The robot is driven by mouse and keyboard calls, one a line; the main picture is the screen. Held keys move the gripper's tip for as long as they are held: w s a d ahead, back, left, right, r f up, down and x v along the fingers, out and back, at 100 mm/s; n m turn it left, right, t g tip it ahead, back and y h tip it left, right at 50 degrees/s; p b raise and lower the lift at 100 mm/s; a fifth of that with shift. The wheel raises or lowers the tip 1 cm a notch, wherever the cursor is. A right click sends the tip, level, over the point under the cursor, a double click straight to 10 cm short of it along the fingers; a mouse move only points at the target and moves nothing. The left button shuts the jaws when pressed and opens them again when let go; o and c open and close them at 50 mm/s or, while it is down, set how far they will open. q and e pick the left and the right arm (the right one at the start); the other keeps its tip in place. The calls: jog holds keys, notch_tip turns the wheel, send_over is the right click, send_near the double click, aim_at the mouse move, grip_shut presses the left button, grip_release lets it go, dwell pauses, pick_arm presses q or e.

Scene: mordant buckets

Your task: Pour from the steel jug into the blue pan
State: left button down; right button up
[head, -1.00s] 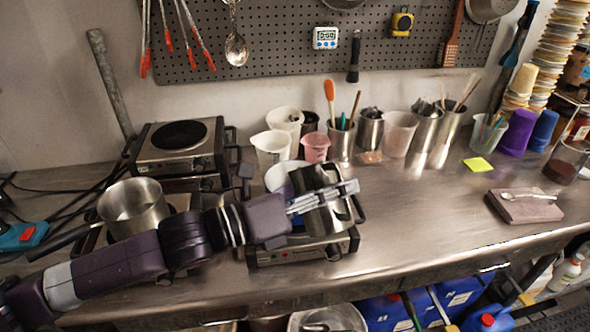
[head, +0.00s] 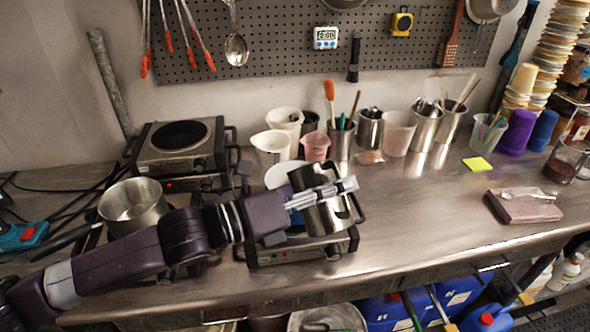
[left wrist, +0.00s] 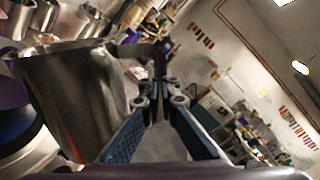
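The steel jug (head: 328,217) is held in my left gripper (head: 345,187), over the right part of the blue pan. In the left wrist view the jug (left wrist: 80,95) fills the left side, and the fingers (left wrist: 160,88) are closed on its handle. The jug looks tilted; its contents cannot be seen. The blue pan (head: 278,176) has a pale inside and sits on the front middle hot plate, mostly hidden behind the jug and my gripper. Its blue side and pale rim show at the left wrist view's lower left (left wrist: 14,124). My right gripper is not in view.
A steel saucepan (head: 133,205) stands on a hot plate at left. Another hot plate (head: 180,138) is bare behind it. White and pink jugs (head: 315,147) and steel tool pots (head: 370,128) line the back.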

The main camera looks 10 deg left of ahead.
pick_arm(q)
jog(key=shift+w+a+r+n+p, duration=0.25)
jog(key=shift+r+n+p, duration=0.2)
jog(key=shift+r+p, duration=0.15)
jog(key=shift+w+a+r+n+p, duration=0.15)
jog(key=shift+w+r+n+p, duration=0.1)
jog(key=shift+r+n+p, duration=0.3)
dwell(3.2)
